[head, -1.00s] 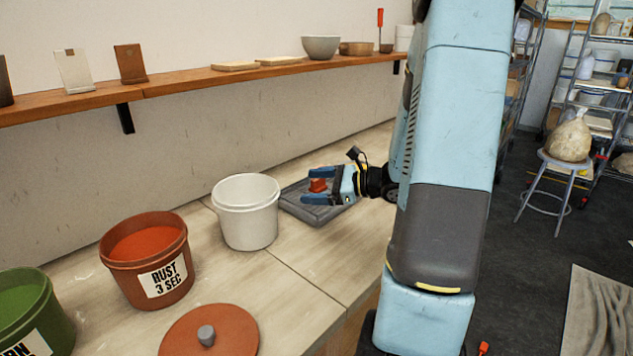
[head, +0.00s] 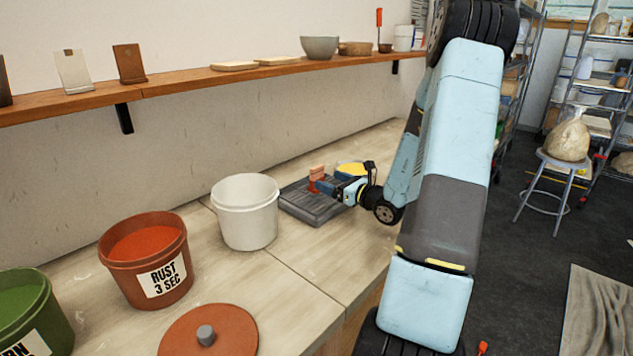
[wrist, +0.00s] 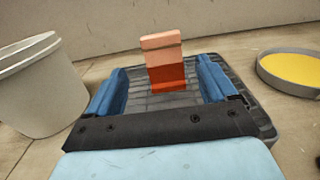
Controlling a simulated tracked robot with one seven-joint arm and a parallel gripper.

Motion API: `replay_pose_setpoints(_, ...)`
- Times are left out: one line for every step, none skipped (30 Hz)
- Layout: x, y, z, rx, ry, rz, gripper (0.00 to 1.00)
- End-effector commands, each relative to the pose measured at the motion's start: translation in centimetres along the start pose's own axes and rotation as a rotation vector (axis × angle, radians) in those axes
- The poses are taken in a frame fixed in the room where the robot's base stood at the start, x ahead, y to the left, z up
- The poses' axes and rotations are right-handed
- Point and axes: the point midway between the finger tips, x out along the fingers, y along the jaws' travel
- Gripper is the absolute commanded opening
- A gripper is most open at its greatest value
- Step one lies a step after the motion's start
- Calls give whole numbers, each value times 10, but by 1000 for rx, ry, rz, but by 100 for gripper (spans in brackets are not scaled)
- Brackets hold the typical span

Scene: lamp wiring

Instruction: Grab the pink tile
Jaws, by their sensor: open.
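The pink tile (head: 317,171) has a pink upper part and a rust-red lower part. It stands upright on the ridged dark grey tray (head: 310,207). In the wrist view the tile (wrist: 161,45) is just ahead, near the middle of the gap between my blue fingers. My gripper (head: 328,186) is open at the tray, and in the wrist view its fingers (wrist: 162,84) are spread wide to either side. No finger visibly touches the tile. The wrist view shows the tile's foot on the tray (wrist: 240,95).
A white bucket (head: 246,212) stands left of the tray, also at left in the wrist view (wrist: 38,95). A dish of yellow (wrist: 295,70) is right of the tray. A rust bucket (head: 147,262) and a lid (head: 215,340) are nearer. A wooden shelf (head: 210,78) runs along the wall.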

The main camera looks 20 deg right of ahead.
Motion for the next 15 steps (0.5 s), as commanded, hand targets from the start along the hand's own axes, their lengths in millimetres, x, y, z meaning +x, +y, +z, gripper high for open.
replay_pose_setpoints(6, 0, 0, 0, 0, 2, 85)
replay_pose_setpoints(9, 0, 0, 1, -1, 1, 85)
replay_pose_setpoints(12, 0, 0, 1, -1, 0, 85)
replay_pose_setpoints(13, 0, 0, 1, 0, 0, 85)
replay_pose_setpoints(14, 0, 0, 1, 0, 0, 85)
replay_pose_setpoints(16, 0, 0, 1, 0, 0, 85)
replay_pose_setpoints(16, 0, 0, 1, 0, 0, 85)
replay_pose_setpoints(17, 0, -1, 1, 0, 0, 85)
replay_pose_setpoints(19, 0, -1, 1, 0, 0, 85)
replay_pose_setpoints(21, -1, -2, 1, 0, 0, 85)
replay_pose_setpoints(23, -1, -2, 1, 0, 0, 85)
replay_pose_setpoints(26, -1, -3, 2, 0, 1, 85)
replay_pose_setpoints(30, -2, -4, 2, 0, 1, 85)
replay_pose_setpoints(34, -2, -4, 2, -1, 1, 85)
replay_pose_setpoints(39, -3, -6, 2, -1, 1, 85)
